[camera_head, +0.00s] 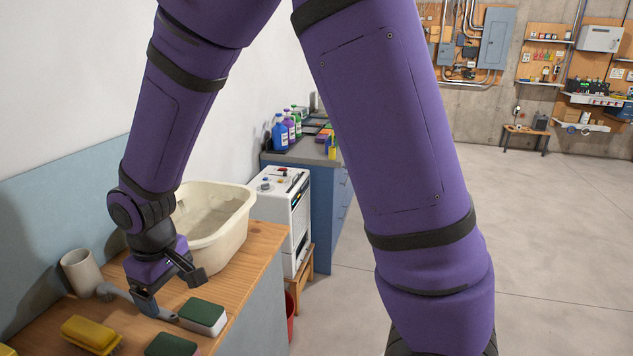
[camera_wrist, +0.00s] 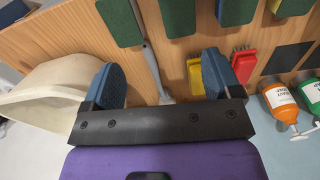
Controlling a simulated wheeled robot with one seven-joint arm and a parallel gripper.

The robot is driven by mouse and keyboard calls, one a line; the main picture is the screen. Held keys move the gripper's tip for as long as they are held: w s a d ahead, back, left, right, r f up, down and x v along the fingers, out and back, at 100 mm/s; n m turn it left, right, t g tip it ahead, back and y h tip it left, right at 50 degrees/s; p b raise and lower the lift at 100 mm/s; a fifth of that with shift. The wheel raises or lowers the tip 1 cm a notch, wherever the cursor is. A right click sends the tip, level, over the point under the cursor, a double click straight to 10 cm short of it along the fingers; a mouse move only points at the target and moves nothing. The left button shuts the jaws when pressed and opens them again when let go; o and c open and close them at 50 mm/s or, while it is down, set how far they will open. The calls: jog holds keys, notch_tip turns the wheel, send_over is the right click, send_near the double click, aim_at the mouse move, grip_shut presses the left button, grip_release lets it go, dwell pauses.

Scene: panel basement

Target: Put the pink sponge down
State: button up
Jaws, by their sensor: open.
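No pink surface shows in either view, so I cannot tell which sponge is the pink one. In the head view, a green-topped sponge with pale sides (camera_head: 203,317) lies on the wooden bench top (camera_head: 243,262), just right of my gripper (camera_head: 168,288). Another green-topped block (camera_head: 172,345) lies nearer the front. In the wrist view, several green blocks, one of them at the middle top (camera_wrist: 178,15), lie on the wood beyond my fingers. My gripper (camera_wrist: 163,75) is open, with its blue fingers spread wide and nothing held between them. A grey-handled tool (camera_wrist: 155,72) lies below the gap.
A cream basin (camera_head: 212,225) stands behind my gripper. A grey cup (camera_head: 80,272) and a yellow brush (camera_head: 91,334) are at the left. The wrist view also shows a red brush (camera_wrist: 244,66) and orange (camera_wrist: 280,98) and green (camera_wrist: 307,91) bottles. The floor at right is clear.

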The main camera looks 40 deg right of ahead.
jog(key=s+d+r+m+t, duration=0.1)
jog(key=s+d+r+m, duration=0.1)
jog(key=d+r, duration=0.6)
jog(key=s+d+r+m+t, duration=0.3)
jog(key=s+d+r+m, duration=0.1)
jog(key=s+d+r, duration=0.9)
jog(key=s+r, duration=0.1)
jog(key=s, duration=0.2)
jog(key=shift+s+d+t, duration=0.2)
jog(key=shift+s+t, duration=0.1)
jog(key=shift+s, duration=0.1)
jog(key=shift+r, duration=0.1)
